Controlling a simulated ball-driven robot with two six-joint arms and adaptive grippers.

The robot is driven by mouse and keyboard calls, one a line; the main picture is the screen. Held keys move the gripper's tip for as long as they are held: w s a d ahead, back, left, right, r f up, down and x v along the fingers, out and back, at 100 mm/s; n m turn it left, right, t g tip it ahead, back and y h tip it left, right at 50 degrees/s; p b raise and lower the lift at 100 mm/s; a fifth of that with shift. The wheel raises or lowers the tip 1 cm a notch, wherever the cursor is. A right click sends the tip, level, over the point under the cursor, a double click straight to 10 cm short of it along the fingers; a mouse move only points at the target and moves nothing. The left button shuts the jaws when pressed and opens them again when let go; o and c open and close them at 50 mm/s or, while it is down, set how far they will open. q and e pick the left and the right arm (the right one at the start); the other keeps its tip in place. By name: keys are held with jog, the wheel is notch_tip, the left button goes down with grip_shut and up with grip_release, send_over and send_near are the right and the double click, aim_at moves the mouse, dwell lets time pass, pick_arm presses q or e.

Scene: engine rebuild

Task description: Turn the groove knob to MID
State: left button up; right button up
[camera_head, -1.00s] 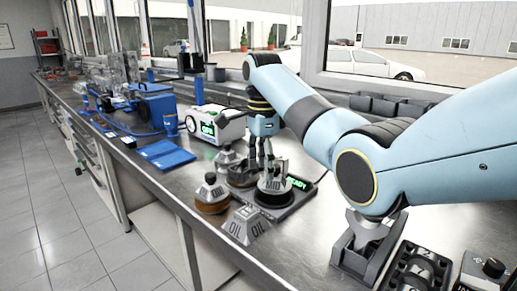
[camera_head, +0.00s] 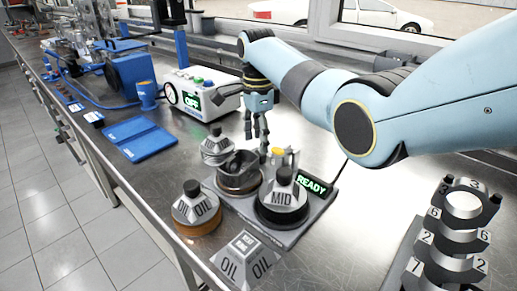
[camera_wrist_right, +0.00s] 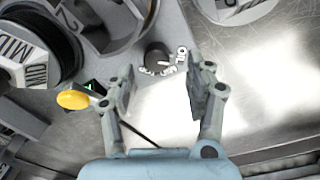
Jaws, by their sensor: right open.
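A small dark round knob (camera_wrist_right: 157,56) with white lettering beside it sits on a grey panel in the right wrist view. I take it for the groove knob; its pointer setting cannot be read. My right gripper (camera_wrist_right: 160,88) is open, its two fingers apart with the knob just beyond and between their tips. In the head view the right gripper (camera_head: 257,135) points down behind the grey station (camera_head: 303,232). The knob cannot be made out there. A lit READY display (camera_head: 311,184) is on the station. My left gripper is not in view.
A dark pot marked MID (camera_head: 284,203) stands on the station beside a brown-based pot (camera_head: 238,176). A yellow button (camera_wrist_right: 73,99) lies close to the left finger. The bench at right centre is clear.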

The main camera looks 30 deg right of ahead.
aim_at(259, 153)
jog(key=f, duration=0.3)
jog(key=shift+s+a+f, duration=0.15)
jog(key=shift+s, duration=0.25)
jog(key=shift+w+f, duration=0.15)
jog(key=shift+f, duration=0.15)
jog(key=shift+r, duration=0.1)
jog(key=shift+d, duration=0.2)
jog(key=shift+c, duration=2.1)
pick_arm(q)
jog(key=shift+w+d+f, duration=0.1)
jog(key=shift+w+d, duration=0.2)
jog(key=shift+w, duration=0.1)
pick_arm(e)
grip_shut()
